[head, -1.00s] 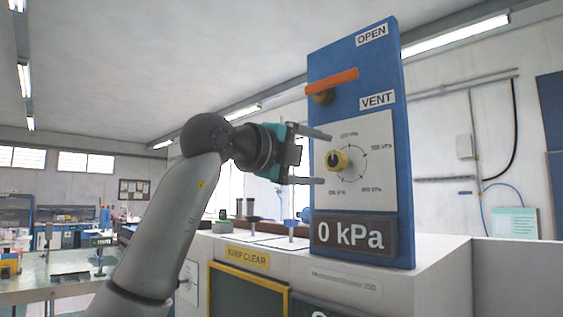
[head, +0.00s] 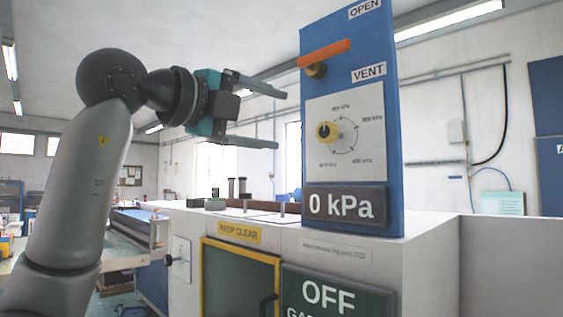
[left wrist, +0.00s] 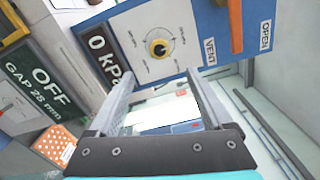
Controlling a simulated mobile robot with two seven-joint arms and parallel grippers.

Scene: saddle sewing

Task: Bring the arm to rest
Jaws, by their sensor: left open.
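My left gripper (head: 281,118) is open and empty in the head view. It is raised in the air to the left of the blue control panel (head: 388,120), apart from it. In the left wrist view, its two fingers (left wrist: 158,95) are spread with nothing between them. The knob also shows in the left wrist view (left wrist: 158,48). My right gripper is not in view.
The panel stands on a white machine cabinet (head: 425,250) with a yellow KEEP CLEAR label (head: 240,232) and a dark sign (head: 335,295) reading OFF. Small dark cylinders (head: 242,188) stand on the cabinet top. Open air surrounds the gripper.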

